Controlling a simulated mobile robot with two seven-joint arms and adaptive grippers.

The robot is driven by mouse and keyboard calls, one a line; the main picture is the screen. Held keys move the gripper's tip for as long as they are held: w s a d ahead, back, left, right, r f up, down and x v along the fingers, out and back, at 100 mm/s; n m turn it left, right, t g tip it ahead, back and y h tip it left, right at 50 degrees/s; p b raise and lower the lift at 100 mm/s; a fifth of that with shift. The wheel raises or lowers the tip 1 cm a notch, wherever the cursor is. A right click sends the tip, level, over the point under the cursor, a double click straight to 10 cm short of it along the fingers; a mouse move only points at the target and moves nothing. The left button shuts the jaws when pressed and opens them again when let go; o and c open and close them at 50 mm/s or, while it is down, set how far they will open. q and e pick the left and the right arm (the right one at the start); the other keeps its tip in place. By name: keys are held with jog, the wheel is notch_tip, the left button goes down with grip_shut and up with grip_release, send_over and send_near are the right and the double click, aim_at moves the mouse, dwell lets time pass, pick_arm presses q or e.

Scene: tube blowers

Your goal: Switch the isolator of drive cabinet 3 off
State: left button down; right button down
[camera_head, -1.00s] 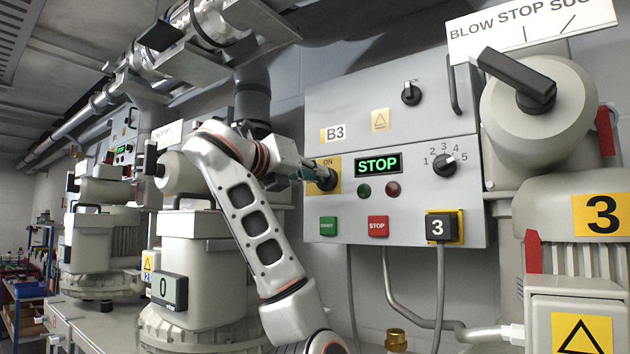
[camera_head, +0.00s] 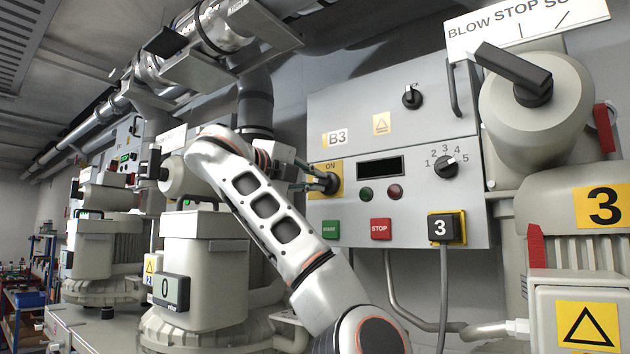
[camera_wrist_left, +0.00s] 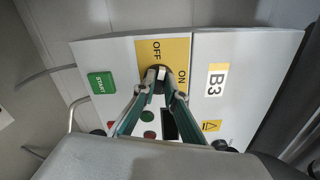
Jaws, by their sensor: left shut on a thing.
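The drive cabinet marked B3 (camera_head: 440,110) is a grey box on the wall. Its isolator knob (camera_head: 332,184) sits on a yellow plate marked ON at the left edge of the front. In the left wrist view the knob (camera_wrist_left: 160,74) sits between the words OFF and ON. My left gripper (camera_head: 320,180) reaches it from the left and is shut on the knob, with a finger on each side (camera_wrist_left: 160,84). The cabinet's display (camera_head: 380,167) is dark. My right gripper is not in view.
Below the display are a green START button (camera_head: 330,230) and a red STOP button (camera_head: 381,229). A selector marked 1 to 5 (camera_head: 445,167) and a black plug marked 3 (camera_head: 441,229) are further right. A blower with a black-handled valve (camera_head: 535,110) stands at the right.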

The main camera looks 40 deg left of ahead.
pick_arm(q)
jog(key=shift+n, duration=1.5)
jog(key=c, duration=2.1)
grip_release()
jog(key=shift+f, duration=0.15)
jog(key=s, duration=0.7)
jog(key=shift+s+d, duration=0.25)
jog(key=shift+d, duration=0.1)
